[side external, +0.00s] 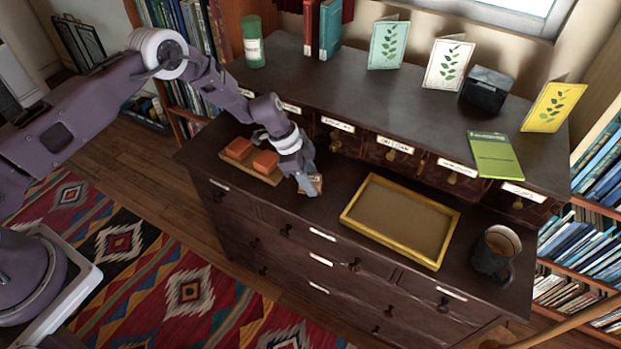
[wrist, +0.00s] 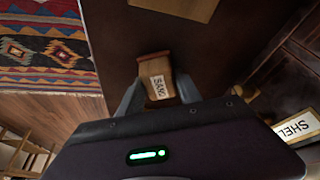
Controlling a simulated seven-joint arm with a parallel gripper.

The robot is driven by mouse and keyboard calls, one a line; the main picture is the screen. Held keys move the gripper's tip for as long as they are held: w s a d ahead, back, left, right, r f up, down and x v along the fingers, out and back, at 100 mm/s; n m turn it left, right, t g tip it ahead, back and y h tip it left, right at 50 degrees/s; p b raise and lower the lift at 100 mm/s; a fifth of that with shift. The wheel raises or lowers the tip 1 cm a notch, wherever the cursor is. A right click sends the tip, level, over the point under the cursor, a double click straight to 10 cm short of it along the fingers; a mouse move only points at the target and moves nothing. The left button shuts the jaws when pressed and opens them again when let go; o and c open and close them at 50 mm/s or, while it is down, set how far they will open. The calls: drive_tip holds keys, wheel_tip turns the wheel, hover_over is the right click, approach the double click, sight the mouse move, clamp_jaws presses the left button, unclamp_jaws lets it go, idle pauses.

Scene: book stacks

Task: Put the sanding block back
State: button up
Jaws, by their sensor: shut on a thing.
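My gripper (side external: 307,176) reaches down over the dark cabinet's lower top. In the wrist view its fingers (wrist: 160,95) are shut on the sanding block (wrist: 158,84), a small brown block with a white label that seems to read "SAND". In the side view the block (side external: 316,184) is partly hidden by the fingers. I cannot tell whether it touches the cabinet top. Left of the gripper lies a tan board (side external: 272,179) with two orange blocks (side external: 238,148) on it. To the right lies an empty yellow-framed tray (side external: 434,263) with a brown bottom.
A dark mug (side external: 492,258) stands right of the tray. Behind are small labelled drawers (side external: 395,148); above them a green book (side external: 494,155), cards (side external: 447,62), a dark box (side external: 485,91) and a green jar (side external: 253,42).

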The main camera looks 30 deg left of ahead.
drive_tip(key=o, duration=1.3)
drive_tip(key=shift+f, duration=0.1)
drive_tip(key=s+a+r+n, duration=0.1)
drive_tip(key=s+a+r, duration=0.1)
drive_tip(key=r, duration=0.7)
drive_tip(key=s+a+r+n+t+y, duration=0.1)
drive_tip(key=s+a+r, duration=0.15)
drive_tip(key=r, duration=0.65)
drive_tip(key=s+a+r, duration=0.1)
drive_tip(key=s+r, duration=0.2)
drive_tip(key=r, duration=0.7)
drive_tip(key=s+a+r+n+t+y, duration=0.1)
drive_tip(key=s+a+r+n, duration=0.25)
drive_tip(key=s+r, duration=0.65)
drive_tip(key=s+a+n, duration=0.1)
drive_tip(key=s+n, duration=0.1)
drive_tip(key=s, duration=0.4)
drive_tip(key=s+a+r+n+t+y, duration=0.1)
drive_tip(key=s+n, duration=0.2)
drive_tip(key=s, duration=0.4)
drive_tip(key=s+a+r+n+t+y, duration=0.1)
drive_tip(key=s+n, duration=0.2)
drive_tip(key=s, duration=0.4)
drive_tip(key=shift+s+a+r, duration=0.2)
drive_tip(key=shift+a, duration=0.1)
